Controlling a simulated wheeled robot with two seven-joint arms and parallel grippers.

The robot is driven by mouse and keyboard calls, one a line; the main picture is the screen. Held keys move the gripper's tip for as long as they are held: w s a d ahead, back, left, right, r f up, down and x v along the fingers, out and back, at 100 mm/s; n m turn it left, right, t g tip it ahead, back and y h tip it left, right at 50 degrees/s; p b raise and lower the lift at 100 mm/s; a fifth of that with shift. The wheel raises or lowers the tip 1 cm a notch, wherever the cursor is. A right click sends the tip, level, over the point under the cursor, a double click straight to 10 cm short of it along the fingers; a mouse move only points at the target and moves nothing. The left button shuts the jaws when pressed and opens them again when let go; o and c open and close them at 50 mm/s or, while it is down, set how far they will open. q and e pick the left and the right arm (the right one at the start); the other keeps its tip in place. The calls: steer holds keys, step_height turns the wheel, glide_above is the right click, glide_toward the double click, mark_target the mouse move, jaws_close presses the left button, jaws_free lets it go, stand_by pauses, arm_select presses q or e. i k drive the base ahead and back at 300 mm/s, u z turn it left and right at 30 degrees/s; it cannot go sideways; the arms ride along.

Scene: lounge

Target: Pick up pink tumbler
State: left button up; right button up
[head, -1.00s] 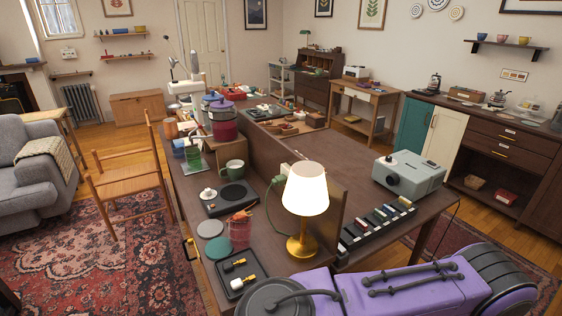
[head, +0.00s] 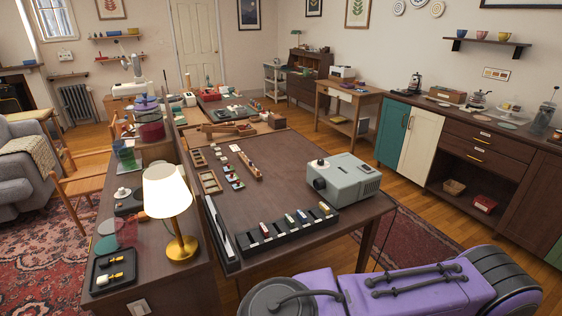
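A pink see-through tumbler (head: 126,233) stands upright on the left desk (head: 160,290), near its left edge. It is beside the black tray (head: 92,274) and left of the lamp; it is small and partly see-through, so its contents are hard to tell. Neither of my grippers shows in the head view. Only a purple part of my own body shows at the bottom right.
A lit lamp (head: 168,192) with a gold base stands just right of the tumbler. A divider (head: 200,205) separates the left desk from the right one, which holds a grey projector (head: 345,180) and a black slotted rack (head: 290,232). A wooden chair (head: 75,180) stands at the left.

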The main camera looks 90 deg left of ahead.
mark_target(125, 226)
steer(key=u, duration=2.4)
